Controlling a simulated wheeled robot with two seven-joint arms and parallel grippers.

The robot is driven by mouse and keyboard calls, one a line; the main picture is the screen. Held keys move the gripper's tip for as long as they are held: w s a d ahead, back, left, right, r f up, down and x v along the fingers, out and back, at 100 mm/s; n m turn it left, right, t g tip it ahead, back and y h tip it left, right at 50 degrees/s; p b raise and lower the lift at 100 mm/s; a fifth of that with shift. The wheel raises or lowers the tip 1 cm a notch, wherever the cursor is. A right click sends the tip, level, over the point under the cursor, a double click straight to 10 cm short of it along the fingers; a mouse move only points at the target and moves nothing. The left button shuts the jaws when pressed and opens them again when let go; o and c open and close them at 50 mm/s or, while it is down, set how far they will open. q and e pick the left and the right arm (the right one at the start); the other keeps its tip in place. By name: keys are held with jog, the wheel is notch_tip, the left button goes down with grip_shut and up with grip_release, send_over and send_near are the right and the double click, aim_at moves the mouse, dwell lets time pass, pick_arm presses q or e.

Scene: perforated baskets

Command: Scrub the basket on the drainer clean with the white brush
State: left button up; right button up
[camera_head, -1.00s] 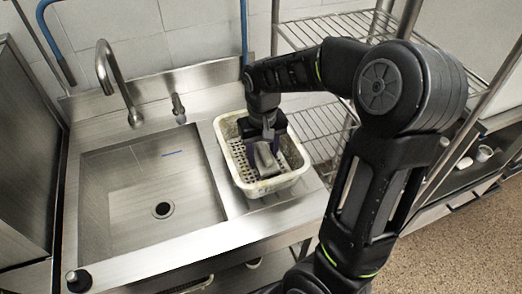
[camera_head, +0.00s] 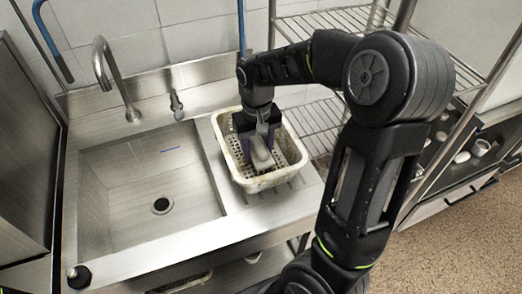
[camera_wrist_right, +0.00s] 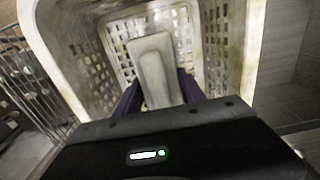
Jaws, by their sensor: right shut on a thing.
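The white perforated basket (camera_head: 268,182) sits on the drainer (camera_head: 232,201) right of the sink, with brownish smudges on its walls. In the right wrist view its wall (camera_wrist_right: 78,48) looks stained around the holes. My right gripper (camera_head: 257,138) reaches down inside the basket, its fingers closed on the white brush (camera_head: 262,156). The brush also shows between the purple fingers in the right wrist view (camera_wrist_right: 155,68). Its bristles are hidden, so I cannot tell whether they touch the basket. My left gripper is out of view.
The empty sink (camera_head: 150,195) with its tap (camera_head: 112,80) lies to the left. A wire shelf rack (camera_head: 315,125) stands behind and right of the basket. Several white dishes (camera_head: 481,147) sit on a shelf at far right.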

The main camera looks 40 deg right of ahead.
jog(key=shift+w, duration=0.2)
jog(key=shift+w+d, duration=0.2)
jog(key=shift+w, duration=0.4)
jog(key=shift+w+d, duration=0.2)
jog(key=shift+w, duration=0.4)
jog(key=shift+r, duration=0.1)
jog(key=shift+s+a, duration=0.35)
jog(key=shift+s, duration=0.25)
jog(key=shift+s+a, duration=0.35)
jog(key=shift+s, duration=0.25)
jog(key=shift+f, duration=0.2)
jog(key=shift+s, duration=0.1)
jog(key=shift+s+a+r, duration=0.1)
jog(key=shift+s+a, duration=0.1)
jog(key=shift+s, duration=0.35)
jog(key=shift+s+a, duration=0.15)
jog(key=shift+s, duration=0.4)
jog(key=shift+w, duration=0.15)
